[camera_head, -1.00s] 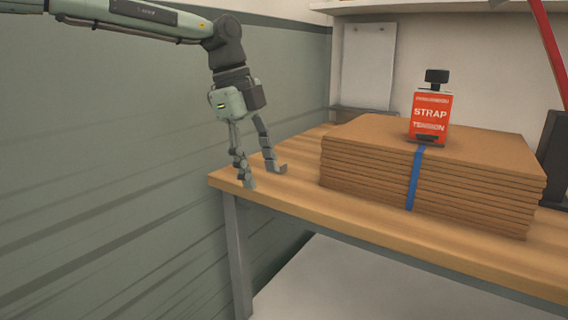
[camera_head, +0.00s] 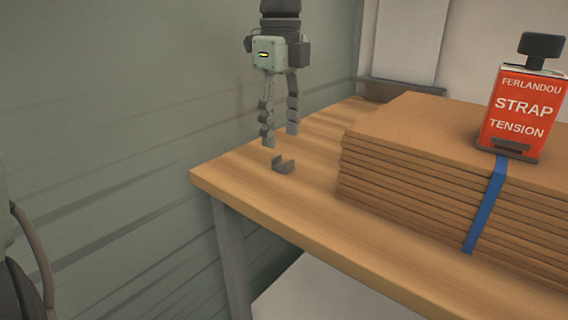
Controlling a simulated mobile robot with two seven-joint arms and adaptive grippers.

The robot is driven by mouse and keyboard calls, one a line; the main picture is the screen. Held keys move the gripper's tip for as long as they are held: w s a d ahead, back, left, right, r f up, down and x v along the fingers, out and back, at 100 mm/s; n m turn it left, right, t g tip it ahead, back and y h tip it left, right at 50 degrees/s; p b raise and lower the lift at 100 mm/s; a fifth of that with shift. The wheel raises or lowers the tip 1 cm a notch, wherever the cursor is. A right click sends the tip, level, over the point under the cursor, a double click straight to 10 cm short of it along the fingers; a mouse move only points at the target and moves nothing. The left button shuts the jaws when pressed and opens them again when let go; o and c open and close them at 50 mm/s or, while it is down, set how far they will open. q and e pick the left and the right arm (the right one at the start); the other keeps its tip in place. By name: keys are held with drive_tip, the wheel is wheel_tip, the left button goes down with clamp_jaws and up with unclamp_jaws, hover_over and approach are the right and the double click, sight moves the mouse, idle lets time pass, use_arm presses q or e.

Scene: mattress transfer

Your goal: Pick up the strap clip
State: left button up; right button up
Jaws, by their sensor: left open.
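The strap clip (camera_head: 283,165) is a small dark grey U-shaped bracket. It lies on the wooden tabletop, near the left corner. My left gripper (camera_head: 280,138) hangs pointing down just above the clip in the head view. Its two fingers are apart with nothing between them. The fingertips look clear of the clip, though the exact height gap is hard to tell. My right gripper is not in view.
A stack of brown cardboard sheets (camera_head: 400,185) lies right of the clip, bound by a blue strap (camera_head: 485,205). A red strap tension device (camera_head: 520,112) sits on it. The wooden table (camera_head: 330,210) is bare around the clip. A green wall (camera_head: 120,130) stands at left.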

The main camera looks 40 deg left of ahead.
sight(277, 157)
use_arm(q)
drive_tip(key=f, duration=0.4)
drive_tip(key=shift+s+a, duration=0.25)
drive_tip(key=shift+a, duration=0.1)
drive_tip(key=shift+f, duration=0.55)
drive_tip(key=shift+c, duration=0.6)
drive_tip(key=shift+w, duration=0.1)
drive_tip(key=c, duration=0.9)
drive_tip(key=shift+r, duration=0.1)
